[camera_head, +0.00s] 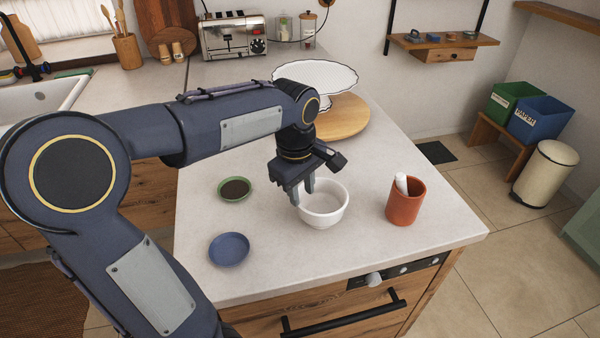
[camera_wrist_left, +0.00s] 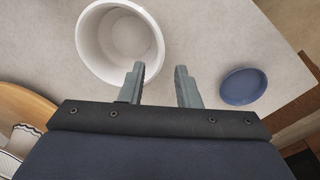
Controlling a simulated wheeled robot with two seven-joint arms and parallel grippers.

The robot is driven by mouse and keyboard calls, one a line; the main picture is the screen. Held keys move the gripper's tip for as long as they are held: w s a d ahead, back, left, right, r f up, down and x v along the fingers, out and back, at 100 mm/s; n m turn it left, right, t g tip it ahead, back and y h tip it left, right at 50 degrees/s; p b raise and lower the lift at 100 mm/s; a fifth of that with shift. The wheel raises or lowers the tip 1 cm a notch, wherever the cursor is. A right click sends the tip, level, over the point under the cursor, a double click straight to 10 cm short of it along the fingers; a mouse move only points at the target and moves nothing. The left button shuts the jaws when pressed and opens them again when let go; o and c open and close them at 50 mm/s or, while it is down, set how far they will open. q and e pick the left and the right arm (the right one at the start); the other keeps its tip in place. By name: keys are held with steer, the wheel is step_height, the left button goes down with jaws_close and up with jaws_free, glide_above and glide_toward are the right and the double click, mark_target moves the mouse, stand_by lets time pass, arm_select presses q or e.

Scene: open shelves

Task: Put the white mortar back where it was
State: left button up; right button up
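The white mortar (camera_head: 326,217), a round open bowl, stands upright on the light countertop. My left gripper (camera_head: 303,190) points down at its left rim, with two fingers apart. In the left wrist view, the mortar (camera_wrist_left: 112,40) is at upper left and looks empty. There the gripper (camera_wrist_left: 160,68) is open; one finger overlaps the mortar's rim and the other is outside it. I cannot tell whether they touch the mortar. My right gripper is not in view.
A terracotta cup (camera_head: 405,205) holding a white stick-like piece (camera_head: 401,183) stands right of the mortar. A blue dish (camera_head: 229,250) and green dish (camera_head: 235,189) lie left. A white scalloped stand (camera_head: 320,75) and round wooden board (camera_head: 343,117) are behind. The front counter is clear.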

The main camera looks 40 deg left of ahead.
arm_select(q)
step_height(320, 180, up, 5)
steer(key=s+d+f+m+t+h, duration=0.1)
steer(key=s+d+f+m+t, duration=0.1)
steer(key=s+d+f+m, duration=0.2)
steer(key=s+d+f+m+t+h, duration=0.2)
steer(key=s+d+f+m, duration=0.2)
steer(key=s+m, duration=0.6)
steer(key=shift+s+d+h, duration=0.3)
steer(key=shift+s, duration=0.65)
